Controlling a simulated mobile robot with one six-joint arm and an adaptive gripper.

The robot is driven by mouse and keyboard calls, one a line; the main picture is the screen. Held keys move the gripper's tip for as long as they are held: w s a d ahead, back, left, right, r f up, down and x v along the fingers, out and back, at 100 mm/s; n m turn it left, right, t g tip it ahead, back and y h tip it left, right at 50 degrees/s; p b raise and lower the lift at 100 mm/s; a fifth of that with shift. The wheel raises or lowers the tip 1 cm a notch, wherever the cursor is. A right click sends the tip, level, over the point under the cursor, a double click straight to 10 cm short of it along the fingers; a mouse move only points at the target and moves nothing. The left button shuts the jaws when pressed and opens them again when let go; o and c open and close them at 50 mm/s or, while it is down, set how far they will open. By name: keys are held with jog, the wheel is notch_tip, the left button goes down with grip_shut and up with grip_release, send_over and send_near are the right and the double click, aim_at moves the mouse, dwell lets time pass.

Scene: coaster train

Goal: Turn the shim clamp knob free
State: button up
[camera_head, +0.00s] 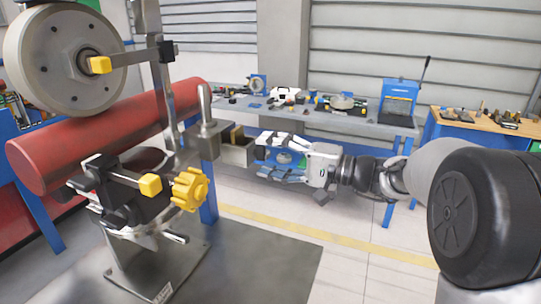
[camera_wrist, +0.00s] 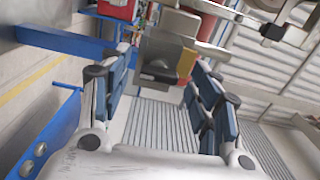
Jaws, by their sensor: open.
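A yellow lobed knob (camera_head: 190,189), which looks like the clamp knob, sits on the right side of a dark clamp assembly (camera_head: 125,190) under the red roll. My gripper (camera_head: 264,158) is open and empty, to the right of and a little higher than this knob in the head view, pointing left. Its blue-padded fingers (camera_wrist: 160,85) are spread apart in the wrist view. A grey holder (camera_head: 237,153) with a brass-coloured piece (camera_wrist: 186,62) lies just beyond the fingertips; I cannot tell whether they touch it. The yellow knob is not clearly visible in the wrist view.
A grey post with an upright handle (camera_head: 205,105) rises beside my gripper. Workbenches (camera_head: 375,128) line the back. The floor right of the stand looks clear.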

jog(key=v, duration=1.1)
jog(key=shift+d, duration=0.4)
jog(key=shift+s, duration=0.15)
jog(key=s+a+f+n+g+h, duration=0.1)
jog(key=s+a+f+g+h, duration=0.2)
jog(key=s, duration=0.7)
jog(key=s+a+f+n+g+h, duration=0.1)
jog(key=s+a+f+g+h, duration=0.15)
jog(key=s+f+h, duration=0.55)
jog(key=s+d+f+t+h, duration=0.1)
jog(key=s+d+t+h, duration=0.1)
jog(key=s+d, duration=0.3)
jog(key=s+d+f+n+t+h, duration=0.1)
jog(key=s+d+t+h, duration=0.1)
jog(key=s+d+h, duration=0.2)
jog(key=shift+s+d+f+n, duration=0.3)
jog(key=shift+s+d, duration=0.6)
jog(key=shift+s, duration=0.2)
jog(key=shift+c, duration=0.4)
